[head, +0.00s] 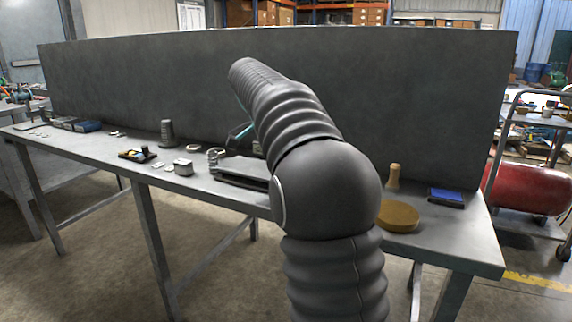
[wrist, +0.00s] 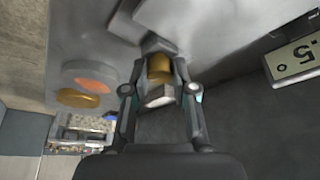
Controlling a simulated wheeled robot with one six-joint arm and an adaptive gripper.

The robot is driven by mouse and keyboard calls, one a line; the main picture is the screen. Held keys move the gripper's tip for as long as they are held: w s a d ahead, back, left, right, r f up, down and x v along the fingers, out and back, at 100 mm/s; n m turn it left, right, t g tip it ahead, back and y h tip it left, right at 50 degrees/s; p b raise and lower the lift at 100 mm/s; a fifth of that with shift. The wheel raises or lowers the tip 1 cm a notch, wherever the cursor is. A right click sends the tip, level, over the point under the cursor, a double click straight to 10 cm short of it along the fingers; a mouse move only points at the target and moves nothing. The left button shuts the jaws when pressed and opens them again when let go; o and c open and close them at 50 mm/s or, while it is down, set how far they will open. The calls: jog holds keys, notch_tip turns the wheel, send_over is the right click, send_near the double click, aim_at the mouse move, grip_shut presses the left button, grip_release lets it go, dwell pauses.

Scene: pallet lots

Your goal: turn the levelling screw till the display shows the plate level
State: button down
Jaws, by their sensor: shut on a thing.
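In the wrist view, my gripper (wrist: 160,74) is closed around a brass levelling screw (wrist: 159,67), one finger on each side. A pale, faceted end of the screw shows between the fingers. A display (wrist: 293,62) at the right edge appears upside down. It shows a 5 after a decimal point and a degree mark; any leading digit is cut off by the frame. A grey metal surface by the screw may be the plate, but I cannot tell its tilt. In the head view my arm hides the screw, the display and the fingertips.
The grey bench (head: 470,243) has a tall back panel (head: 420,85). A yellow disc (head: 398,216), a wooden peg (head: 393,178) and a blue box (head: 446,196) stand at right. Small parts and a dark grey cylinder (head: 167,132) stand at left. A red tank (head: 525,188) is beyond the bench.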

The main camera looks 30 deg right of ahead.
dwell(0.4)
jog(key=c, duration=0.9)
grip_release()
jog(key=shift+s+d, duration=0.1)
jog(key=shift+c, duration=0.2)
jog(key=shift+a+r, duration=0.25)
jog(key=shift+r, duration=0.1)
jog(key=v, duration=0.6)
jog(key=shift+r, duration=0.35)
jog(key=shift+a, duration=0.1)
